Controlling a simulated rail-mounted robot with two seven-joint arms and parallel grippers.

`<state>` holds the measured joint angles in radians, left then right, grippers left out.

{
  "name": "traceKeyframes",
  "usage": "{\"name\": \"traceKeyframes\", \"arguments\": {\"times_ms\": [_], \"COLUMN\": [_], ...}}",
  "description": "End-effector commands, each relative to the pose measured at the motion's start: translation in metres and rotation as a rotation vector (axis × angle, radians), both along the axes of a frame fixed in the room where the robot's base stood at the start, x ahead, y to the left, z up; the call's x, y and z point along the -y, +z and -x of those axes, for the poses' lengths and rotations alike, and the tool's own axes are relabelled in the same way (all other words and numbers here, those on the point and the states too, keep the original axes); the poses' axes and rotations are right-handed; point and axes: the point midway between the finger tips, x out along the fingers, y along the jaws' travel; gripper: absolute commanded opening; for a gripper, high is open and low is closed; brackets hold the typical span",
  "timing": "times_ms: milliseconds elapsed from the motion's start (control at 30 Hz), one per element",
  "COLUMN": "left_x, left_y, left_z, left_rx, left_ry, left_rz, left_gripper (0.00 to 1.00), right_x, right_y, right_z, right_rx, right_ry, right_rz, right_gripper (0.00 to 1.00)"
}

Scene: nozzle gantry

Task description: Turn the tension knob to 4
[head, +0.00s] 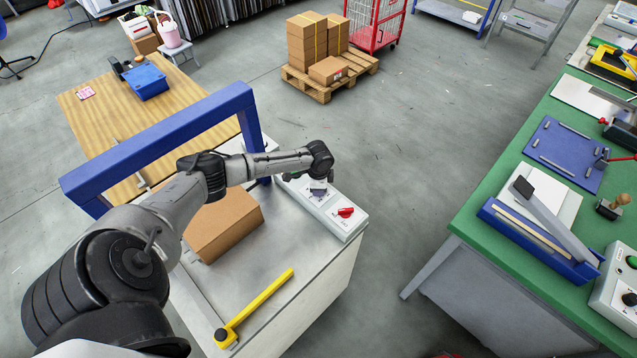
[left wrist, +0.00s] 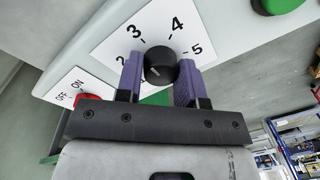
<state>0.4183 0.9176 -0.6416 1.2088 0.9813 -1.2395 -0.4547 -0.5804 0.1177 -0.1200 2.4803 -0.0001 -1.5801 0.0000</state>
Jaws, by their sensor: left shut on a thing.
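The tension knob (left wrist: 160,68) is black and round, on a white dial plate (left wrist: 120,45) with the numbers 2, 3, 4 and 5 visible around it. My left gripper (left wrist: 160,80) is shut on the knob, with one purple finger on each side. A small pale mark shows on the knob, but I cannot tell which number it points to. In the head view the grey control box (head: 350,226) stands on the metal-topped cabinet, and my left gripper (head: 318,188) is over its middle, hiding the knob. My right gripper is not in view.
A red OFF/ON switch (head: 345,212) sits beside the dial; a green button (left wrist: 278,4) is on its other side. A blue gantry frame (head: 160,137), a cardboard box (head: 225,222) and a yellow bar (head: 258,303) are close by. A green workbench (head: 470,215) stands right.

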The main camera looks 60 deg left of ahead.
Motion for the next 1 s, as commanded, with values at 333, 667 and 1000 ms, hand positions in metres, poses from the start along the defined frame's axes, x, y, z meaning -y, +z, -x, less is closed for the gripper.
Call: {"name": "traceKeyframes", "arguments": {"times_ms": [333,667,1000], "left_x": [0.0003,0.0000,0.0001], "left_y": [0.0008,0.0000,-0.0001], "left_z": [0.0003,0.0007,0.0008], "left_rx": [0.001,0.002,0.003], "left_ry": [-0.329,-0.627,-0.849], "left_rz": [0.002,0.001,0.001], "left_gripper": [0.12,0.12,0.12], "right_x": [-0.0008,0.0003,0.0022], "right_y": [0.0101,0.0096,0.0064], "right_z": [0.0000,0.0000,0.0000], "right_rx": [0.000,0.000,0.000], "right_ry": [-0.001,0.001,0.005], "right_rz": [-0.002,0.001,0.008], "right_gripper": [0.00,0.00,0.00]}}
